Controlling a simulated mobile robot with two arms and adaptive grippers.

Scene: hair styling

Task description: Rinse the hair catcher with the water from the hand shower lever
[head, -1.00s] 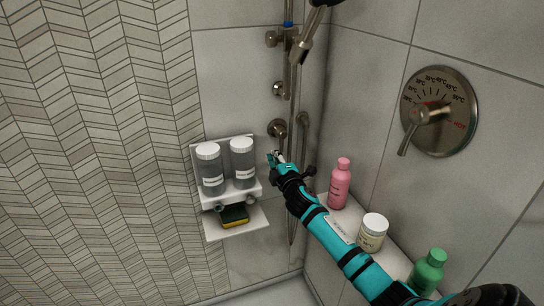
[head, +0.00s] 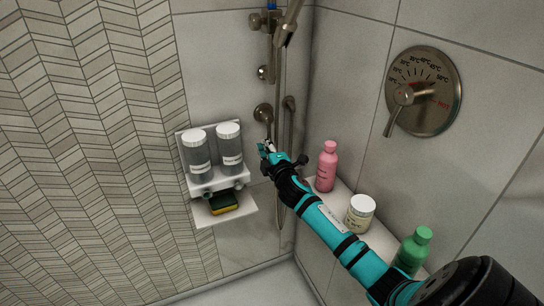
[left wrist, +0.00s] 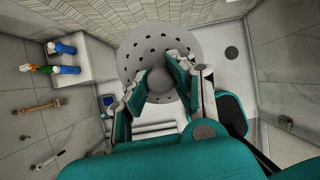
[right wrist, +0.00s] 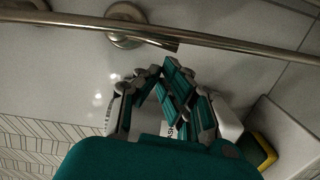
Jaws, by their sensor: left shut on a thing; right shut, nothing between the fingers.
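The hair catcher (left wrist: 203,43), a grey disc with holes and a raised middle, shows in the left wrist view. My left gripper (left wrist: 163,75) is shut on its central knob; this gripper is out of the head view. My right gripper (head: 266,147) is shut and empty, just below the round metal wall fitting (head: 263,112). In the right wrist view its fingers (right wrist: 165,70) lie close under a metal pipe (right wrist: 210,38); contact cannot be told. The hand shower (head: 287,25) hangs at the top. No water shows.
A temperature dial (head: 425,90) with a lever is on the right wall. Pink (head: 327,167) and green (head: 413,250) bottles and a jar (head: 360,213) stand on a ledge beside my right arm. A wall rack (head: 215,185) holds two dispensers and a sponge (head: 223,203).

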